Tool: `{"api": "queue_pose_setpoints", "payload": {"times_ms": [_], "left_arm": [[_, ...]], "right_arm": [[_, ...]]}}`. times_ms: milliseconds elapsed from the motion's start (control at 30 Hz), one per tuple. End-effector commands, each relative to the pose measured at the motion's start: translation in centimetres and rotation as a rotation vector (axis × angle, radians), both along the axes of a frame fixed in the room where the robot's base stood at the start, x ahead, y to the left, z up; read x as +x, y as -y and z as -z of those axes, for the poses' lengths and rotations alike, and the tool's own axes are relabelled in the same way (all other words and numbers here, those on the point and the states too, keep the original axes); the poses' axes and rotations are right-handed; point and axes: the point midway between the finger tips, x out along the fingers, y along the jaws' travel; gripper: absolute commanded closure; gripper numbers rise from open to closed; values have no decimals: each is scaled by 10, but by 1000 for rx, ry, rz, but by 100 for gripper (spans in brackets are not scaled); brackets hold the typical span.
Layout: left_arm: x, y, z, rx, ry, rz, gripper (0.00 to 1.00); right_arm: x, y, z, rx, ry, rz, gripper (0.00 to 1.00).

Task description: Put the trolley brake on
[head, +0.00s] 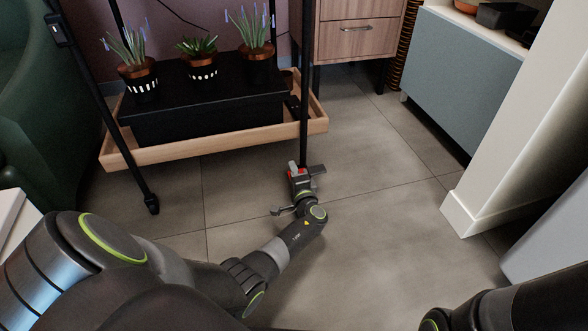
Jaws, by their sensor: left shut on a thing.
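The trolley (215,146) has black posts and a low wooden tray, and fills the upper left of the head view. Its near right post comes down to the floor at the middle of the view. The gripper hides most of the wheel, and the lever's angle cannot be told. My right gripper is out of view; only part of my right arm shows at bottom right.
A black box (210,112) on the tray bears several potted plants. A wooden drawer cabinet (358,40) stands behind, a blue-grey cabinet (462,75) and a white wall end (500,165) at right. A green armchair (40,110) is at left. Tiled floor right of the trolley is clear.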

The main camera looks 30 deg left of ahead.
Motion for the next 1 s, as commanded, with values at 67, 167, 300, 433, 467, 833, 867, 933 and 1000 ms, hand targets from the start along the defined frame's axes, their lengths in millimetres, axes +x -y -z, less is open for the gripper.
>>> {"api": "queue_pose_setpoints", "payload": {"times_ms": [67,167,300,433,467,833,867,933,1000], "left_arm": [[0,-1,2,-31,36,0,100],[0,-1,5,-68,79,0,100],[-1,-1,7,-110,129,-1,100],[0,-1,9,-134,157,-1,100],[0,-1,9,-138,162,-1,100],[0,-1,10,-151,176,-1,100],[0,-1,10,-151,176,-1,100],[0,-1,10,-151,176,-1,100],[0,-1,10,-151,176,-1,85]], "right_arm": [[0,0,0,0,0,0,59],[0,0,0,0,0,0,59],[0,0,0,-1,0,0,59],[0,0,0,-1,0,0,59],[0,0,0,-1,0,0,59],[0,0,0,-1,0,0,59],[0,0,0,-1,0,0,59],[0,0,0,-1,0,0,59],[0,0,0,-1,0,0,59]]}}
